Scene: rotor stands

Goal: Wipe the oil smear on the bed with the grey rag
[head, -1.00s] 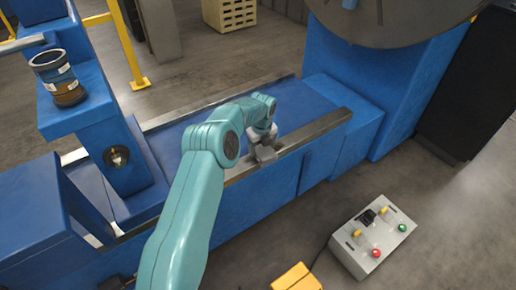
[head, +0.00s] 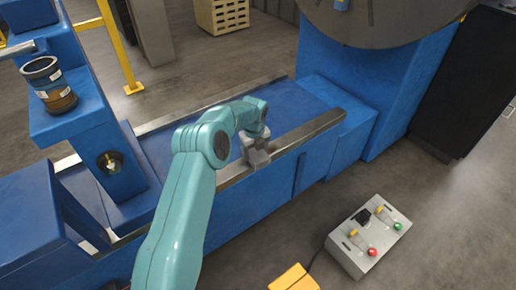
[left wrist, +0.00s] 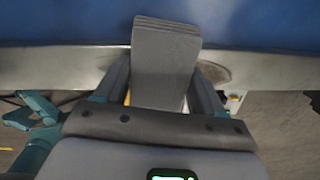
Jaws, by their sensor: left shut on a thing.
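My left gripper (head: 256,148) is shut on the grey rag (head: 258,159) at the near metal rail of the blue bed (head: 250,196). In the left wrist view the rag (left wrist: 166,60) is a folded grey pad between the two fingers (left wrist: 160,92). It reaches over the rail toward the blue surface; whether it touches the metal I cannot tell. A brownish smear (left wrist: 214,73) shows on the rail just right of the rag, partly hidden by rag and finger. The smear cannot be made out in the head view. My right gripper cannot be identified in either view.
A labelled brown can (head: 48,84) stands on the blue block at left. A large grey disc (head: 385,18) overhangs the bed's far end. A grey control box (head: 368,235) with a cable and a yellow object (head: 294,278) are on the floor in front.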

